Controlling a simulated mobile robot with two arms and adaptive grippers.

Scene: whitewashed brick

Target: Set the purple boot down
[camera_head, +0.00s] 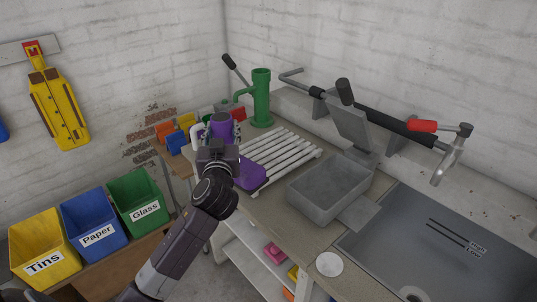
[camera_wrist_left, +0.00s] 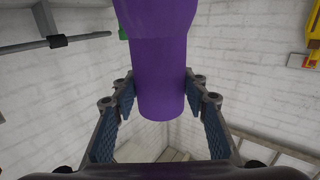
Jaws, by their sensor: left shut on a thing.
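My left gripper (camera_head: 219,140) is shut on the purple boot (camera_head: 221,123) by its upright shaft. In the left wrist view, the shaft (camera_wrist_left: 162,65) stands between the two blue-padded fingers of the gripper (camera_wrist_left: 160,112). In the head view, a purple foot-like part (camera_head: 252,174) shows right of my wrist, over the near left end of the white slatted rack (camera_head: 285,150). The middle of the boot is hidden behind my gripper. I cannot tell whether its sole touches the rack. My right gripper is not in view.
A green hand pump (camera_head: 261,98) stands behind the rack. Yellow (camera_head: 45,250), blue (camera_head: 94,228) and green (camera_head: 139,200) bins stand at left. A white disc (camera_head: 329,264) lies near the counter's front edge.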

